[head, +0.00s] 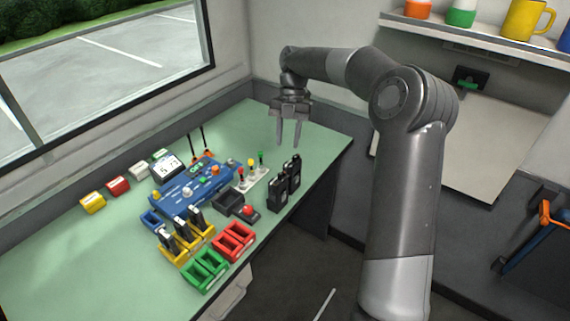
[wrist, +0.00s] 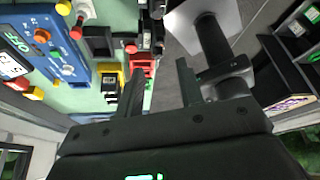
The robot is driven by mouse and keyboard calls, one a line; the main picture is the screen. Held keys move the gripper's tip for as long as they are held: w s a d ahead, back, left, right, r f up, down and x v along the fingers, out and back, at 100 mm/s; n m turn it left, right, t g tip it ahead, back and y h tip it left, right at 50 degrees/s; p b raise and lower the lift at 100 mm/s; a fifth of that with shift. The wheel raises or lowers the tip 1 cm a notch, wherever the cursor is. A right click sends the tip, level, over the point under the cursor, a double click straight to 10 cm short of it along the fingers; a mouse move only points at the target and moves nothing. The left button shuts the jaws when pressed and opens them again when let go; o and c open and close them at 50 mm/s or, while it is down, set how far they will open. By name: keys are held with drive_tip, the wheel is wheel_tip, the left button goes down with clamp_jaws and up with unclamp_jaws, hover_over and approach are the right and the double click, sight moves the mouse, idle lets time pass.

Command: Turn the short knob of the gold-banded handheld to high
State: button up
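Several black handhelds show in the head view. Two stand upright side by side at the desk's right edge, a nearer one (head: 277,194) and a farther one (head: 293,172). Others stand in the yellow holder (head: 203,243), including one near its right end (head: 195,217). I cannot make out a gold band or a short knob on any of them at this size. My gripper (head: 288,143) is open and empty, its fingers pointing down above the desk's far right part, apart from the handhelds. In the wrist view its two fingers (wrist: 160,66) are spread with nothing between them.
A blue console (head: 192,188) fills the desk's middle. Red (head: 234,242) and green (head: 205,271) holders stand in front. Small levers with red, yellow and green tops (head: 250,180) stand left of the paired handhelds. The desk's far right (head: 315,142) is clear; a shelf (head: 480,42) hangs above.

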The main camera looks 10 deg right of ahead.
sight(284, 173)
drive_tip(key=x, duration=0.8)
drive_tip(key=shift+f, duration=0.1)
clamp_jaws()
